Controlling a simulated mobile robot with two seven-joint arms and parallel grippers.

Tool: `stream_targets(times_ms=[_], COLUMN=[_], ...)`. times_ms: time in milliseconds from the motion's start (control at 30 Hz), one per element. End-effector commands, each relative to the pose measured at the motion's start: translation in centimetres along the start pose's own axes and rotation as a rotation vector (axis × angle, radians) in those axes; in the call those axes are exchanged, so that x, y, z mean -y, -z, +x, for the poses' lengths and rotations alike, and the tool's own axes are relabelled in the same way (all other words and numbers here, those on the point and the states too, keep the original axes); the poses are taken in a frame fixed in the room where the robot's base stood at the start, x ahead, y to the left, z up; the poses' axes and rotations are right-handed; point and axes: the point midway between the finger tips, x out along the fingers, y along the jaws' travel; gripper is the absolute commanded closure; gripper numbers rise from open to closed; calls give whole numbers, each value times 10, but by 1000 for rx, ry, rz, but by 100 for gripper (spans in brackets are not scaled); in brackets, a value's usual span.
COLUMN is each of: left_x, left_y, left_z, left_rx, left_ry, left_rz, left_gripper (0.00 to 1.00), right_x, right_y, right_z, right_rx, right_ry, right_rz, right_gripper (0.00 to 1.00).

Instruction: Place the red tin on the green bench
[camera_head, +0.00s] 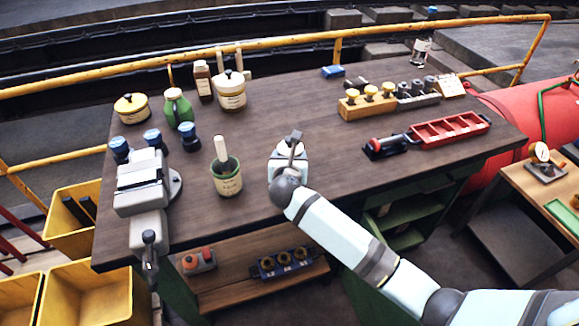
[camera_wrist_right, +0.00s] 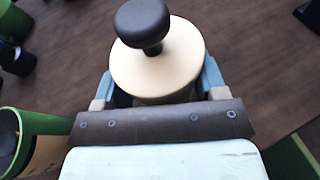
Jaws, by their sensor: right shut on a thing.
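The green bench (camera_head: 330,125) has a dark wooden top over green legs and shelves. My right gripper (camera_head: 293,145) is over the middle of its top, near the front edge. In the right wrist view my right gripper (camera_wrist_right: 158,100) is shut on a lidded tin (camera_wrist_right: 135,72) with a round cream lid and a black knob. The tin's side is mostly hidden, so I cannot tell its colour or whether it touches the bench top. No plainly red tin shows elsewhere. My left gripper is not in view.
A green pot with a brush (camera_head: 227,183) stands just left of my gripper. A grey vice (camera_head: 140,185) is at the left end. Cream pot (camera_head: 231,97) and green jar (camera_head: 178,108) stand behind. Red tray (camera_head: 450,130) lies right.

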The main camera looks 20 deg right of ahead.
Motion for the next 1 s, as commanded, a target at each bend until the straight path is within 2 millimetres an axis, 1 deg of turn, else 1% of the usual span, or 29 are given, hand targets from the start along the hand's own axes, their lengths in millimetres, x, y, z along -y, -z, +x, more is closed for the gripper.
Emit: stream_targets(times_ms=[100, 200, 567, 600, 667, 700, 1000], left_x=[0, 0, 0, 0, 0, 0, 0], left_y=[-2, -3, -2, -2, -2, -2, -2], left_z=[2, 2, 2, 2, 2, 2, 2], left_rx=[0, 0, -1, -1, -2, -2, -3], left_ry=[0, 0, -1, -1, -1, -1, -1], left_rz=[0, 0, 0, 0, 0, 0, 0], left_gripper=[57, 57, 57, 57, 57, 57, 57], right_x=[0, 0, 0, 0, 0, 0, 0], right_y=[18, 28, 31, 33, 33, 33, 30], right_z=[6, 9, 10, 10, 10, 10, 9], right_rx=[0, 1, 2, -1, -1, -1, 0], right_ry=[0, -1, -1, 0, 0, 0, 0], right_rz=[-2, -1, -1, -2, -1, -1, -1], right_gripper=[100, 100, 100, 26, 12, 9, 9])
